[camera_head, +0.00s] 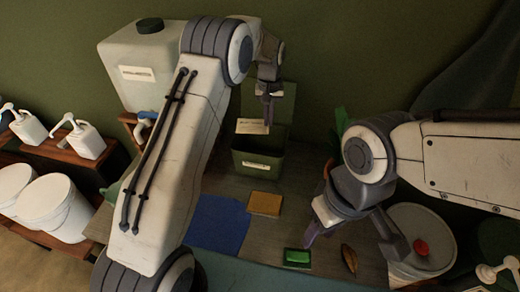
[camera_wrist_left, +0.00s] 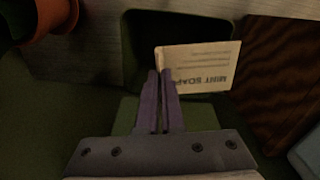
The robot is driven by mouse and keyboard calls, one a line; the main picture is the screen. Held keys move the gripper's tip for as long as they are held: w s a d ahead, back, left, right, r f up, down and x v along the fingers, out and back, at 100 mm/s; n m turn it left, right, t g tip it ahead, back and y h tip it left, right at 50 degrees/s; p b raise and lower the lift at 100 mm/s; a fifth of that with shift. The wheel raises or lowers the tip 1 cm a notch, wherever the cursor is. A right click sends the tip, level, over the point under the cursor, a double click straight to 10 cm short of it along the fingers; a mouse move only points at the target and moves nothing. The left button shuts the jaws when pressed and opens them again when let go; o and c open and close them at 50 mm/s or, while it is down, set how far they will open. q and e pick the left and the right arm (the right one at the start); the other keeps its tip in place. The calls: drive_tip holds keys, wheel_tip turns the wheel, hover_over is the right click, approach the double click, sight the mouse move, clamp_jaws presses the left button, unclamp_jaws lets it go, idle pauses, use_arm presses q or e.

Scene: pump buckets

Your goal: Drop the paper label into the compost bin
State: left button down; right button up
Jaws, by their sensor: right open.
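The paper label (camera_head: 252,127) is a small cream card with printed text. It also shows in the left wrist view (camera_wrist_left: 205,66), where its lettering is upside down. My left gripper (camera_head: 267,108) is shut on the edge of the label and holds it above the compost bin. The compost bin (camera_head: 257,164) is a dark green box with a pale tag on its front and its lid raised behind. In the left wrist view its dark opening (camera_wrist_left: 143,42) lies beneath the label. My right gripper (camera_head: 350,240) is open and empty above the table's front right.
A blue cloth (camera_head: 217,223), a tan square (camera_head: 265,204), a green block (camera_head: 297,257) and a brown piece (camera_head: 348,259) lie on the table. A round white lidded tub (camera_head: 408,218) stands at right. A large white container (camera_head: 140,70) stands at back left.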

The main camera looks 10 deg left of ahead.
sight(268, 129)
use_arm(q)
wheel_tip(268, 129, down, 6)
drive_tip(key=b, duration=0.4)
drive_tip(key=shift+r, duration=0.15)
drive_tip(key=c, duration=1)
unclamp_jaws()
drive_tip(key=shift+r, duration=0.1)
drive_tip(key=shift+r, duration=0.4)
wheel_tip(268, 129, up, 9)
drive_tip(key=b, duration=0.2)
drive_tip(key=shift+f+b, duration=0.2)
drive_tip(key=shift+b, duration=0.15)
drive_tip(key=shift+r, duration=0.5)
